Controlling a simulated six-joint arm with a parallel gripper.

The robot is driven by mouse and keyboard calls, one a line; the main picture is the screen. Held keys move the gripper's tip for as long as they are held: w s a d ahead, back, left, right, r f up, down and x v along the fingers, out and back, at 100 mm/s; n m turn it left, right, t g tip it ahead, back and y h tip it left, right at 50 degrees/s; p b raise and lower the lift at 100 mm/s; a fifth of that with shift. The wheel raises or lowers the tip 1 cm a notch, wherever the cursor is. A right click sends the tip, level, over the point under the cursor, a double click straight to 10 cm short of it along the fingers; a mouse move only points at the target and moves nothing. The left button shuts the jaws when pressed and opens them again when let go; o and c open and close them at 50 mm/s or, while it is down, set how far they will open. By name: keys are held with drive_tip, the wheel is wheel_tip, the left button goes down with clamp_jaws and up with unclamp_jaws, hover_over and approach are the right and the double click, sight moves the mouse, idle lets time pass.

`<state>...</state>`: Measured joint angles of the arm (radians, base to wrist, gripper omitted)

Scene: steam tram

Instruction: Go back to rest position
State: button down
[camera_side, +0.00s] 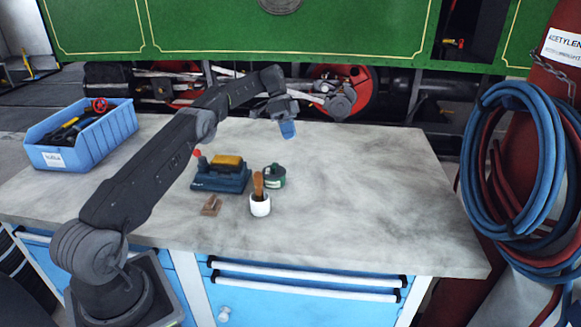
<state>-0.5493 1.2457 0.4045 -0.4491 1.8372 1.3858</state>
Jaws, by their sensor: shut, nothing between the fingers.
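My gripper (288,130) is raised above the far middle of the grey worktop (370,190). Its blue fingertips point down and are shut with nothing between them. My arm reaches from the front left corner up and across to the right. The gripper is apart from every object on the worktop.
A dark blue block with a yellow top (222,175), a dark green round tin (274,176), a white cup with a brush (260,205) and a small brown piece (211,206) stand mid-worktop. A blue bin (120,122) holds tools at left. The right side is clear. Hoses (492,190) hang at right.

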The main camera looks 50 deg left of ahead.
drive_tip(key=s+d+r+n+t+y, duration=0.1)
drive_tip(key=s+d+r+n+y, duration=0.15)
drive_tip(key=d+r, duration=0.85)
drive_tip(key=s+d+r+n+t+y, duration=0.1)
drive_tip(key=s+d+r+n+y, duration=0.15)
drive_tip(key=s+d+r, duration=0.5)
drive_tip(key=s+d+f+n+t, duration=0.1)
drive_tip(key=s+d+f, duration=0.1)
drive_tip(key=s, duration=0.6)
drive_tip(key=s+d+f+n+t+y, duration=0.1)
drive_tip(key=s+d+f+n+t, duration=0.1)
drive_tip(key=s, duration=0.6)
drive_tip(key=s+d+f+n+t, duration=0.1)
drive_tip(key=s+d+f+n, duration=0.1)
drive_tip(key=s, duration=0.7)
drive_tip(key=shift+d+f, duration=0.3)
drive_tip(key=shift+d, duration=0.05)
